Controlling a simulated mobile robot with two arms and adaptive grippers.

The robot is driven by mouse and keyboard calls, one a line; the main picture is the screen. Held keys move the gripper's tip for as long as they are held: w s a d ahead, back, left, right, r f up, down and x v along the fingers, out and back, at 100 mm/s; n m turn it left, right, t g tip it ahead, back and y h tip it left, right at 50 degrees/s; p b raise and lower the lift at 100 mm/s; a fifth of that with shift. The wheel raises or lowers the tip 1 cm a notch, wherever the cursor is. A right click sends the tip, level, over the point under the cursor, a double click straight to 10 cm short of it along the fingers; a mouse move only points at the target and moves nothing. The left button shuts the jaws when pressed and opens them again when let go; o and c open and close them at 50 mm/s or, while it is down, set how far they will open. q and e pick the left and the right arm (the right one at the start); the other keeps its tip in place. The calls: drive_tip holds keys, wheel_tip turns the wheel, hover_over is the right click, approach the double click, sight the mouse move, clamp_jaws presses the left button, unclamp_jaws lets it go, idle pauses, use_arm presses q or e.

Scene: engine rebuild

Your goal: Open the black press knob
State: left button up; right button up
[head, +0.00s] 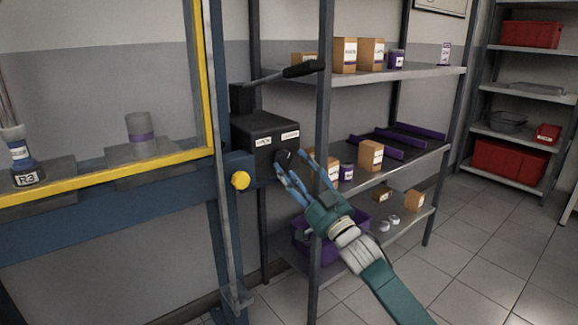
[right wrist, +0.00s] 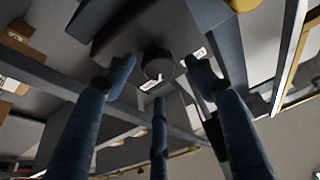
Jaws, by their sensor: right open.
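The black press knob (head: 284,157) is a small round knob on the front of the dark press box (head: 262,133), below two white labels. In the right wrist view the knob (right wrist: 157,64) shows between the fingertips. My right gripper (head: 302,170) is open and empty, its blue fingers spread and pointing at the knob. In the right wrist view my right gripper (right wrist: 160,78) has a finger on either side of the knob and a third below. I cannot tell whether any fingertip touches it. My left gripper is not in view.
A lever with a black grip (head: 303,70) rises above the box. A yellow knob (head: 240,180) sits on the blue press frame (head: 110,205), left of the box. A shelf post (head: 321,110) stands close to my right gripper. Open tiled floor (head: 480,255) lies to the right.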

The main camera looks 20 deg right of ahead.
sight(284, 159)
drive_tip(key=shift+x, duration=1.3)
drive_tip(key=c, duration=1.1)
